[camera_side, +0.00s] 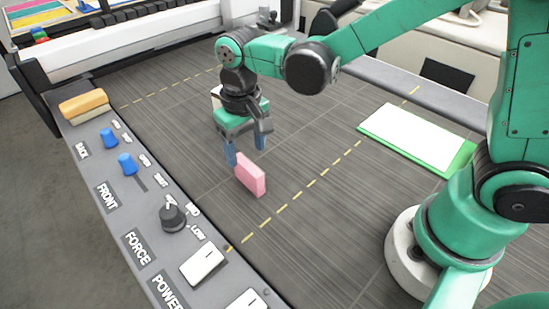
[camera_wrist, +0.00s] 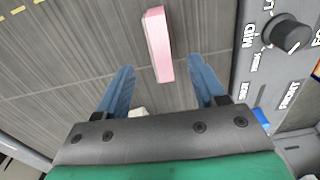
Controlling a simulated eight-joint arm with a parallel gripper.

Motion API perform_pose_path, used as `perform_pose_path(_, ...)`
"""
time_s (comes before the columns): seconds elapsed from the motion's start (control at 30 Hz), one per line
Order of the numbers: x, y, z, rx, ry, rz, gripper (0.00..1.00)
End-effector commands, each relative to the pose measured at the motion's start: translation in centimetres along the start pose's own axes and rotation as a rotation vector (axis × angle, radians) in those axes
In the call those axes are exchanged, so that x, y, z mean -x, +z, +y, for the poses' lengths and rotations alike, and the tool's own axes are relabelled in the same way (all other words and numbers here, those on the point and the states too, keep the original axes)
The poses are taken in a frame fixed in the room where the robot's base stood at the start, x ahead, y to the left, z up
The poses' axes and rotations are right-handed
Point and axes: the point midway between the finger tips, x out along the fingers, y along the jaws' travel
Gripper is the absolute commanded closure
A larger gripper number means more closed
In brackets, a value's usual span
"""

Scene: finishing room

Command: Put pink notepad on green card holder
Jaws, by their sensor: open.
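The pink notepad (camera_side: 250,174) stands on edge on the dark striped surface, near the middle of the side view. It also shows in the wrist view (camera_wrist: 157,42), upper centre. My gripper (camera_side: 246,153) is open, its blue fingers pointing down just behind the notepad. In the wrist view the gripper (camera_wrist: 161,68) has its fingertips either side of the notepad's near end, with gaps on both sides. The green card holder (camera_side: 461,162) lies flat at the right, with a white top face and green edges. It is out of the wrist view.
A control panel (camera_side: 150,232) with knobs and switches runs along the left, with an orange-tan block (camera_side: 84,105) on it. A pale object (camera_side: 216,95) is partly hidden behind my gripper. The surface between notepad and card holder looks clear.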

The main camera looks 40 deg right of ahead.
Motion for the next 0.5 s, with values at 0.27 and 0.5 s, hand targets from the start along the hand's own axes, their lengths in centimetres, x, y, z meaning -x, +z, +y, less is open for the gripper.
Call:
perform_pose_path(0.27,-2.9,0.0,-0.1,-0.001,0.003,-0.009,0.37)
perform_pose_path(0.5,-5.4,0.0,-0.1,0.000,0.003,-0.007,0.37)
